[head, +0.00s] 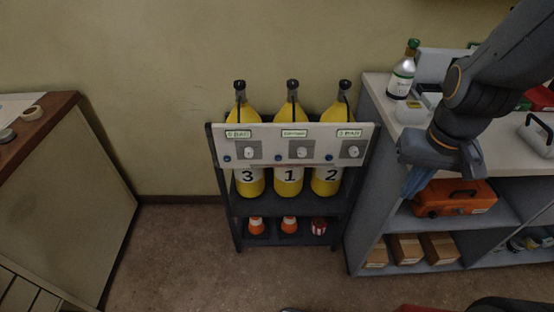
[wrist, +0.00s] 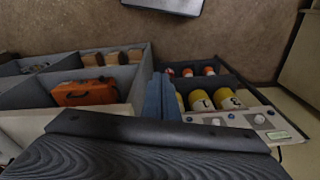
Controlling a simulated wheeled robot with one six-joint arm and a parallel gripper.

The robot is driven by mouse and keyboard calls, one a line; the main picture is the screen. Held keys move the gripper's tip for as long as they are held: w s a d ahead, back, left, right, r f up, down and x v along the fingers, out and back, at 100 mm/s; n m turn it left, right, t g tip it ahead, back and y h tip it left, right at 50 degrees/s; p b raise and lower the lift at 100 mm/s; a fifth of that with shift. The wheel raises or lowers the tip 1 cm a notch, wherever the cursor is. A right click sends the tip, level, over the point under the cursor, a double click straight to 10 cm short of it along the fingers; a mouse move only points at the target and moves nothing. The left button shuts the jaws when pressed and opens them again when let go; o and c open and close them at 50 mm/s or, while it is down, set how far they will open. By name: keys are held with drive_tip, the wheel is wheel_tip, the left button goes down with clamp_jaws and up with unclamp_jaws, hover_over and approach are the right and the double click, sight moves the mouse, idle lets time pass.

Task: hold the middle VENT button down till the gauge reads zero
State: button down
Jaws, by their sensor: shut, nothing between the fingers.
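A rack holds three yellow cylinders, numbered 3, 1 and 2, behind a white panel (head: 262,150). The panel carries three small blue buttons, each beside a white round dial on a grey plate. The middle blue button (head: 279,158) sits left of the middle dial (head: 301,152); the reading is too small to tell. My gripper (head: 413,183) is shut and empty, right of the panel and apart from it, in front of the grey shelf unit. In the wrist view, my blue fingers (wrist: 161,95) are together, and the panel (wrist: 243,121) is to their right.
The grey shelf unit (head: 372,200) holds an orange case (head: 455,197) and several boxes. A bottle (head: 402,75) stands on its top. A brown-topped cabinet (head: 60,125) is at the left. The floor (head: 175,250) between the cabinet and rack is clear.

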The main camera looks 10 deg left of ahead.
sight(278, 158)
drive_tip(key=w+a+f+t+b, duration=0.1)
drive_tip(key=w+a+f+t, duration=0.2)
drive_tip(key=a, duration=0.5)
drive_tip(key=w+a+f+m+y, duration=0.1)
drive_tip(key=w+a+f, duration=0.3)
drive_tip(key=w+a, duration=0.25)
drive_tip(key=w+a+f+t+b, duration=0.1)
drive_tip(key=w+a+f+t, duration=0.2)
drive_tip(key=a, duration=0.5)
drive_tip(key=s+a+f+m+t+h+b, duration=0.1)
drive_tip(key=s+a+f+m+t+h, duration=0.1)
drive_tip(key=a+f, duration=0.6)
wheel_tip(278, 158, down, 2)
drive_tip(key=s+t+h, duration=0.1)
drive_tip(key=h, duration=0.1)
drive_tip(key=shift+s+a+h+b, duration=0.15)
drive_tip(key=shift+s+h+b, duration=0.05)
drive_tip(key=shift+h+b, duration=0.15)
drive_tip(key=w+a+b, duration=0.2)
drive_tip(key=w, duration=0.6)
drive_tip(key=shift+w, duration=0.3)
drive_tip(key=shift+w, duration=0.15)
